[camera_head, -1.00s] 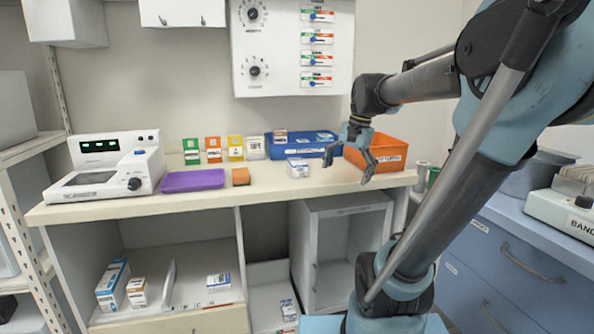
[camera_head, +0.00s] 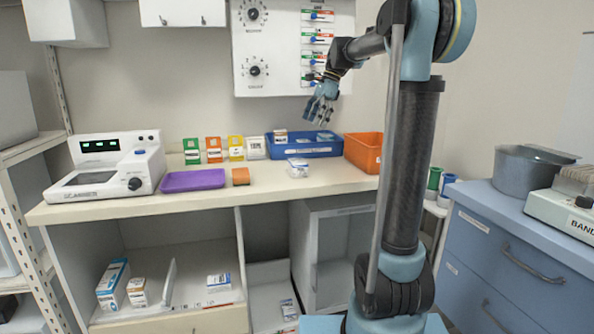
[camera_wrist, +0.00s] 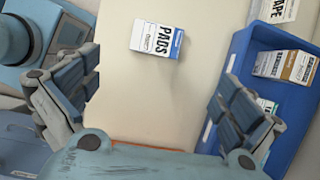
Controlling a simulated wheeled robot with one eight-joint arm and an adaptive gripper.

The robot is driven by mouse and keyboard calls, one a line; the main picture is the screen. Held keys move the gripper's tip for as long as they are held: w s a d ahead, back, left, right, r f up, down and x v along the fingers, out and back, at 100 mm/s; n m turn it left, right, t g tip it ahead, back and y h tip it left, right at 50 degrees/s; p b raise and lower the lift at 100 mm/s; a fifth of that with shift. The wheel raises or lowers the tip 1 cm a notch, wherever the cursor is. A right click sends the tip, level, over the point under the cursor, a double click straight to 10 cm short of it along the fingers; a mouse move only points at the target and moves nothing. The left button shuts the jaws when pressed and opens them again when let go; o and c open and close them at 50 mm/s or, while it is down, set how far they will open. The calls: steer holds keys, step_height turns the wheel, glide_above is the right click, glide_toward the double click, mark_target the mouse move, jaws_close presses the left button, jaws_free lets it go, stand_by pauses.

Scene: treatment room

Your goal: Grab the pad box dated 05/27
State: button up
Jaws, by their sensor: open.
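A small white box with a blue end, marked PADS (camera_wrist: 155,40), lies on the counter ahead of my open gripper in the wrist view. It shows in the head view (camera_head: 298,168) on the counter, in front of the blue tray (camera_head: 318,152). Its date is too small to read. The tray also shows at the right of the wrist view (camera_wrist: 236,62), with a brown-and-white box (camera_wrist: 284,66) and another partly hidden box in it. My gripper (camera_head: 320,110) is open and empty above the tray and counter; the jaws (camera_wrist: 163,72) are apart, touching nothing.
An orange bin (camera_head: 362,152) stands right of the tray. More boxes (camera_head: 113,285) sit on the lower shelf. A wall panel (camera_head: 290,50) is behind my gripper.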

glide_above(298, 161)
steer(key=w+d, duration=0.2)
steer(key=f, duration=0.9)
steer(key=shift+s, duration=0.25)
steer(key=shift+x, duration=3.25)
steer(key=shift+s+d, duration=0.1)
steer(key=shift+s, duration=0.05)
steer(key=c, duration=1.1)
